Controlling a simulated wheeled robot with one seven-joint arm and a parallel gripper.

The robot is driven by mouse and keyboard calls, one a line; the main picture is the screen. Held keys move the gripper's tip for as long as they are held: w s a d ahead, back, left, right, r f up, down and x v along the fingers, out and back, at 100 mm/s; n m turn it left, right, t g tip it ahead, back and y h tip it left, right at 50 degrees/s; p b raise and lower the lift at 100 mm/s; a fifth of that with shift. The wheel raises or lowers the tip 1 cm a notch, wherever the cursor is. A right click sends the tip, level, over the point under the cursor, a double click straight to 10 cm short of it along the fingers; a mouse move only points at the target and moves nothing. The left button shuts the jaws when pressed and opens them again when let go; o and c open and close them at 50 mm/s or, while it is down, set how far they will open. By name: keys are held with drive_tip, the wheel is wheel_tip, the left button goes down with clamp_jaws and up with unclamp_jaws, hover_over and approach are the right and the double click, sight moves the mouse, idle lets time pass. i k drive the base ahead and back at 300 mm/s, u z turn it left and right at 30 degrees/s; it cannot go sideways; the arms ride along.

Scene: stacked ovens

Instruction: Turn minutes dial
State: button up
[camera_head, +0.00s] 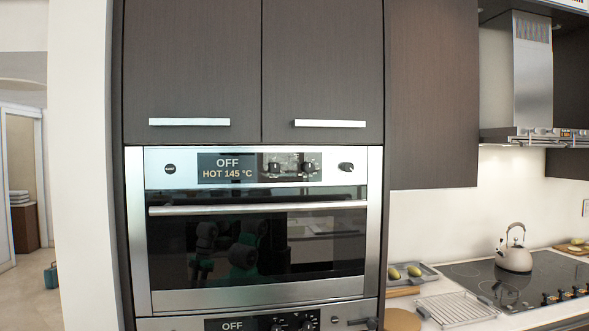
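The upper oven (258,290) is built into a dark cabinet wall, with its door closed. Its display (226,169) reads "OFF" and "HOT 145 °C". Right of the display, a black panel carries a left dial (274,168) and a right dial (309,167). A separate dark knob (346,167) sits further right on the steel. The dial labels are too small to read, so I cannot tell which is the minutes dial. A lower oven's display (232,325) reads "OFF", with similar dials beside it, cut off by the bottom edge. My gripper is not in view.
A steel door handle (258,209) sticks out below the dials. Cabinet handles (189,122) are above. At right, a counter holds a wire rack (457,308), a fruit tray (426,271) and a kettle (514,256) on a hob. Nothing stands before the upper dials.

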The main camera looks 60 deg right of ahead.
sight(347, 167)
drive_tip(key=u, duration=0.05)
drive_tip(key=k, duration=0.7)
drive_tip(key=z, duration=1)
drive_tip(key=i, duration=0.4)
drive_tip(key=u, duration=0.05)
